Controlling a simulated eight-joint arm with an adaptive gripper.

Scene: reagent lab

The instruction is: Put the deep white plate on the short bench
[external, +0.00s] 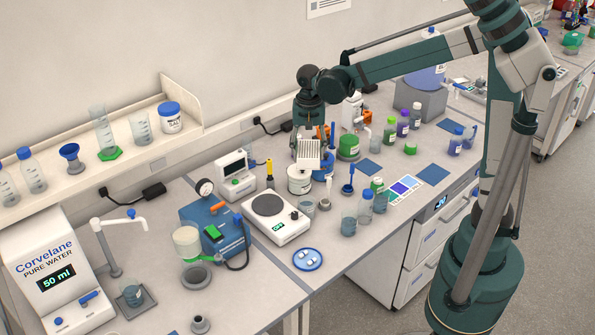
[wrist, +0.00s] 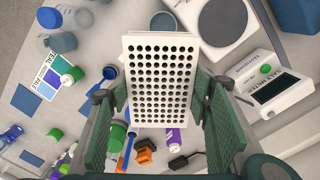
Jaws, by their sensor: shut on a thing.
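The deep white plate (wrist: 160,82), a block with rows of round holes, is between the two green fingers of my gripper (wrist: 160,105) in the wrist view. The gripper is shut on it. In the external view my gripper (external: 309,132) points down and holds the white plate (external: 308,154) above a white jar (external: 299,181), over the middle of the worktop. The grey worktop (external: 335,240) runs past a seam to a left section (external: 255,290). I cannot tell which section is the short bench.
A balance (external: 274,217) stands just left of the jar, with a blue pump (external: 214,230) farther left. Several bottles (external: 366,208) and coloured cards crowd the right.

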